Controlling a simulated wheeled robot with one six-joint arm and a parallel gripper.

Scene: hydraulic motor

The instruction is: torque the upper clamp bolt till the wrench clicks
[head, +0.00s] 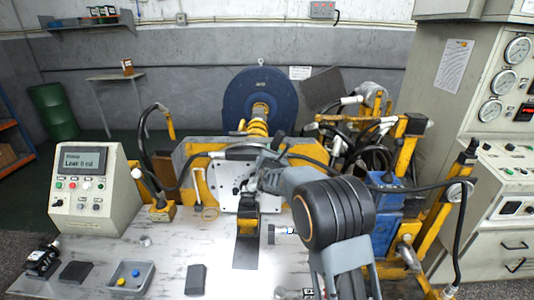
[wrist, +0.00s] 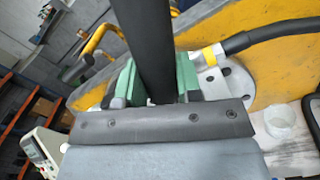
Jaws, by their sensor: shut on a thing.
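My gripper (wrist: 157,80) is shut on a long black bar, the wrench handle (wrist: 145,30), between its green pads in the wrist view. The handle runs away from me to the top edge. Its far end is out of that view. In the head view my arm reaches in from the lower right, and its front end is near the upright pale metal plate (head: 224,178) at the middle of the bench. My arm hides part of that area. I cannot make out the upper clamp bolt. A metal flange with holes (wrist: 237,82) shows right of the gripper in the wrist view.
A display box (head: 88,190) reading "Leak 0 cd" stands on the left. A small tray (head: 131,277) and dark blocks lie on the bench front. Black hoses (head: 395,186) and yellow posts crowd the right. A blue disc (head: 240,95) stands behind.

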